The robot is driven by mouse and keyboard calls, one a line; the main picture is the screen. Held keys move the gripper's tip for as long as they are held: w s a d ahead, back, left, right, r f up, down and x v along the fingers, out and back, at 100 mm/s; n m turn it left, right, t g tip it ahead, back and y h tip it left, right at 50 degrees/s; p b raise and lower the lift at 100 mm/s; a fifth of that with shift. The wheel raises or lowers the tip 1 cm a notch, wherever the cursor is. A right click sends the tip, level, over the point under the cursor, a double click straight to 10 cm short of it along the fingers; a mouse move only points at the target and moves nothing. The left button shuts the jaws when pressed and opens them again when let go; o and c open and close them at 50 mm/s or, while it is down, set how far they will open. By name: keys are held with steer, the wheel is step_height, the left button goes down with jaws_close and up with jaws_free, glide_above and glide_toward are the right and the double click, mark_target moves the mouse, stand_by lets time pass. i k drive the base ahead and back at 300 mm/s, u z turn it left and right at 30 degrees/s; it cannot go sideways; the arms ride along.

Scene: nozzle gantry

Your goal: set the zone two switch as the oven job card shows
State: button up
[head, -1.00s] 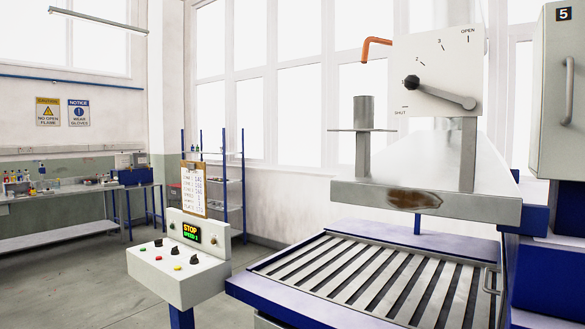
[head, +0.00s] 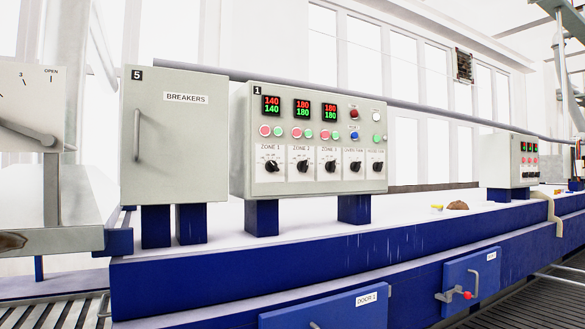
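A grey control box marked 1 (head: 236,158) stands on blue legs on the blue machine in the head view. The zone two switch (head: 303,166) is a small black rotary knob under the label ZONE 2, second from the left in a row of several knobs. Its exact pointer direction is too small to tell. The zone two display (head: 303,108) above it reads 180 in red over 180 in green. No job card is in view now. My gripper is not in view.
A closed BREAKERS cabinet (head: 175,135) marked 5 stands left of the control box. A lever dial (head: 25,110) is at the left edge. A smaller control box (head: 505,160) is farther right. Blue doors (head: 330,308) with handles line the front below.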

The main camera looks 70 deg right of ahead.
mark_target(302, 166)
steer(key=z, duration=0.65)
steer(key=k, duration=0.95)
steer(key=z, duration=1.2)
steer(key=i, duration=0.7)
steer(key=z, duration=0.5)
